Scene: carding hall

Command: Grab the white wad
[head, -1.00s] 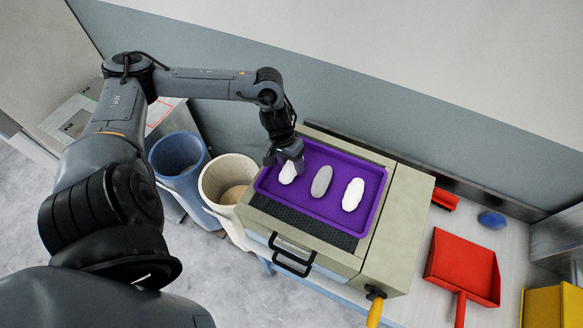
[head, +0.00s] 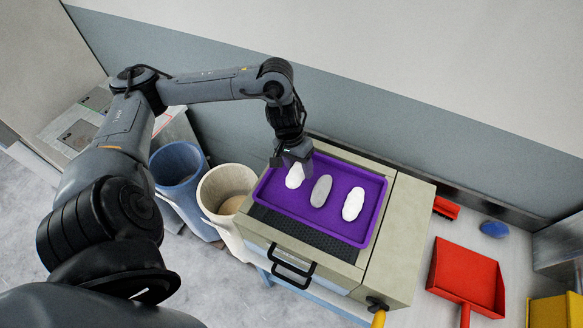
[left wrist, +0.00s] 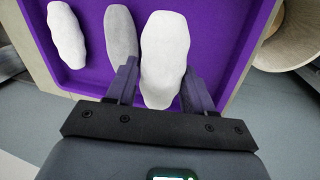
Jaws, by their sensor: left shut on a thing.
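My left gripper (head: 294,165) is over the left end of a purple tray (head: 347,236). It is shut on a white wad (head: 295,177), a pale oblong lump at the left of the row. In the left wrist view the wad (left wrist: 163,55) sits between the two dark fingers (left wrist: 158,88). It looks a little raised, but the gap below it cannot be seen clearly. A grey wad (head: 321,190) lies beside it in the tray, and a second white wad (head: 353,203) lies farther right. My right gripper is not in view.
The tray rests on a beige machine (head: 398,240) with a black handle (head: 290,268). A blue bin (head: 178,160) and a cream bin (head: 208,190) stand to its left. A red dustpan (head: 466,275), red brush (head: 446,208) and blue oval item (head: 494,229) lie right.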

